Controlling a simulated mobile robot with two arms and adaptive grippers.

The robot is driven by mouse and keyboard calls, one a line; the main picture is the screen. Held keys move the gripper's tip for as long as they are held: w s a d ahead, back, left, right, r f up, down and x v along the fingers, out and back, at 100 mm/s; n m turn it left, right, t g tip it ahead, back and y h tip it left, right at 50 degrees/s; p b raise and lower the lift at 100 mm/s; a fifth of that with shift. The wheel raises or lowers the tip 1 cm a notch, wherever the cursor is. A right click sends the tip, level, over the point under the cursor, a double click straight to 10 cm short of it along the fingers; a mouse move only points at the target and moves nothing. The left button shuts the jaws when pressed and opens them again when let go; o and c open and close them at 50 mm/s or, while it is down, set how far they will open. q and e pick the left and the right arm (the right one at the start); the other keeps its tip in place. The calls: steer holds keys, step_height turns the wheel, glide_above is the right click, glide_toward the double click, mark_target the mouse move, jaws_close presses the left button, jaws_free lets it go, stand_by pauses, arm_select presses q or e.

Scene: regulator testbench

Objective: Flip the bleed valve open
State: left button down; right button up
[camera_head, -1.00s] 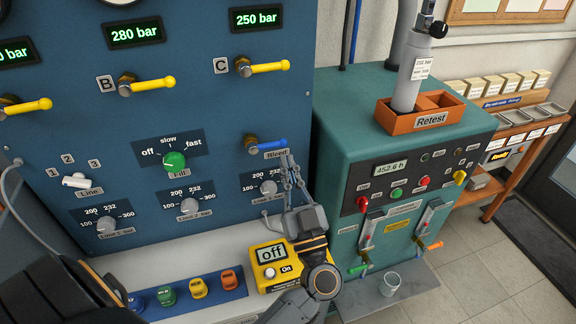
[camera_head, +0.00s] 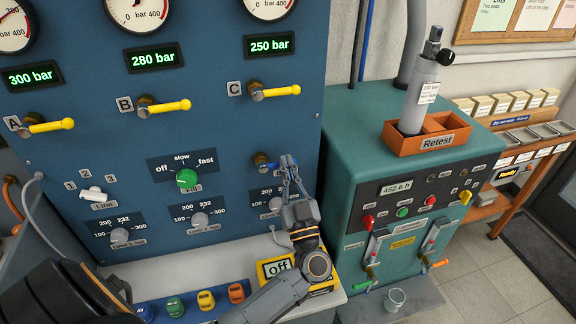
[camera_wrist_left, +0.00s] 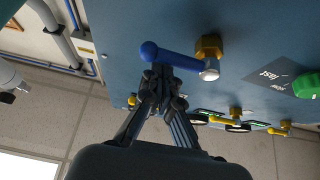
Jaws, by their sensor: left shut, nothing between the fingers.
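The bleed valve is a brass fitting (camera_head: 262,161) with a short blue lever (camera_head: 272,166), low on the right of the blue panel. Most of the lever is hidden behind my left gripper (camera_head: 288,162) in the head view. In the left wrist view the blue lever (camera_wrist_left: 178,58) runs sideways from the brass fitting (camera_wrist_left: 209,46) to a round knob end. There my left gripper's fingertips (camera_wrist_left: 158,73) are together, empty, right at the lever near its knob end. I cannot tell whether they touch it. My right gripper is not in view.
A green fill knob (camera_head: 187,180) and a grey limit knob (camera_head: 276,204) sit near the valve. A yellow box reading "Off" (camera_head: 276,268) stands below my left wrist. The teal test bench (camera_head: 345,150) stands close on the right. Yellow levers (camera_head: 275,92) are above.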

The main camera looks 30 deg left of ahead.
arm_select(q)
steer(key=shift+f+m+t+h+p, duration=0.15)
steer(key=shift+m+t+h+p, duration=0.3)
steer(key=shift+m, duration=0.25)
